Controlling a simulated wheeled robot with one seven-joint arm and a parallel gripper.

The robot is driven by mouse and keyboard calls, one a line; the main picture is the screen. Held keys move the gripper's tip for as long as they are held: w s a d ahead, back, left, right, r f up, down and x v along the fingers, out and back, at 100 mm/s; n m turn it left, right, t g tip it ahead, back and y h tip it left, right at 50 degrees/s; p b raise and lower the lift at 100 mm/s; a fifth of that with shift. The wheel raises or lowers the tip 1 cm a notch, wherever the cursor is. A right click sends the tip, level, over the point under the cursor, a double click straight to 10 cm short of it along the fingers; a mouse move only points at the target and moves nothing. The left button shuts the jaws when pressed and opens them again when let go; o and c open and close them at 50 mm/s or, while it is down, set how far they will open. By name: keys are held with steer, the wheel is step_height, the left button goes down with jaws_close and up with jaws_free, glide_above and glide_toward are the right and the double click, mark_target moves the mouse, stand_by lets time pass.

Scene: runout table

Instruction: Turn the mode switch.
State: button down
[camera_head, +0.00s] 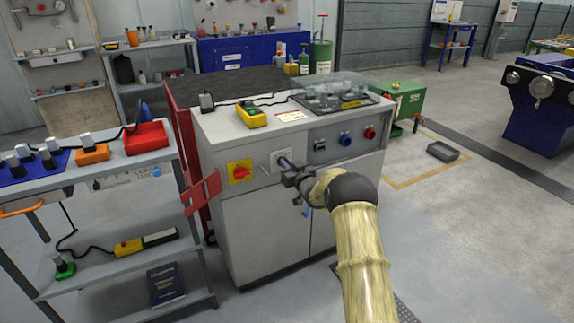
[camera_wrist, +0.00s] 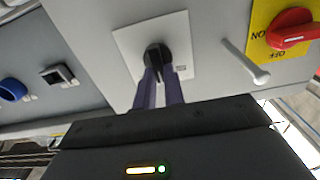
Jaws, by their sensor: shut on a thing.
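The mode switch is a black knob (camera_wrist: 157,58) on a white square plate (camera_wrist: 180,28) on the cabinet's front. My gripper (camera_wrist: 160,82) has its two purple-grey fingers closed on the knob in the wrist view. The fingers hide the knob's lower part. In the head view my gripper (camera_head: 286,164) reaches the same white plate (camera_head: 276,156) on the cabinet front, and the knob itself is hidden there.
A red rotary switch on a yellow plate (camera_head: 239,172) sits left of the white plate. A small lever (camera_wrist: 245,62) sticks out between them. A grey rocker (camera_head: 320,145), blue knob (camera_head: 345,139) and red knob (camera_head: 369,133) are to the right. A red bracket (camera_head: 203,190) stands at the cabinet's left edge.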

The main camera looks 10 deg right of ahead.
steer(key=shift+f+n+b, duration=0.1)
steer(key=shift+n+b, duration=0.3)
steer(key=shift+n, duration=0.1)
steer(key=shift+s+a+f+n+b, duration=0.1)
steer(key=shift+a+n+b, duration=0.1)
steer(key=shift+n+b, duration=1.5)
steer(key=shift+s+a+f+n+b, duration=0.15)
steer(key=shift+n+b, duration=0.95)
steer(key=shift+n, duration=1.1)
steer(key=shift+w+r, duration=0.1)
steer(key=c, duration=1.5)
jaws_free()
steer(key=shift+r, duration=0.1)
